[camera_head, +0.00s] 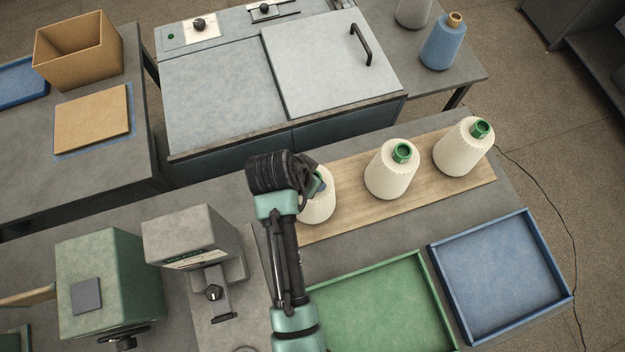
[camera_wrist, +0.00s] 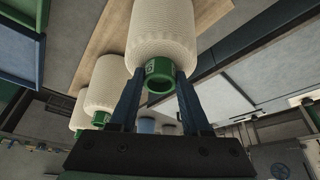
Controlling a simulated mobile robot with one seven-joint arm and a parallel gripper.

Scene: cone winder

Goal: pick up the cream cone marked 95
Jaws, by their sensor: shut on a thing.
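Three cream cones with green tube tips are in a row on a wooden board (camera_head: 345,192). My gripper (camera_head: 318,182) is at the top of the leftmost cone (camera_head: 318,208), partly hidden by my arm in the head view. In the wrist view, my gripper's two dark fingers (camera_wrist: 158,78) are shut on this cone's green tip, one on each side. Its cream body (camera_wrist: 165,35) is beyond them. A small pale mark shows on the tip, too small to read surely. The middle cone (camera_head: 391,170) and right cone (camera_head: 464,147) stand apart from my gripper.
A green tray (camera_head: 432,290) and a blue tray (camera_head: 496,338) are at the front right. A grey device (camera_head: 195,238) and a green machine (camera_head: 108,275) stand left of my arm. A blue cone (camera_head: 441,43) is on the back table. A grey cabinet (camera_head: 222,95) stands behind the board.

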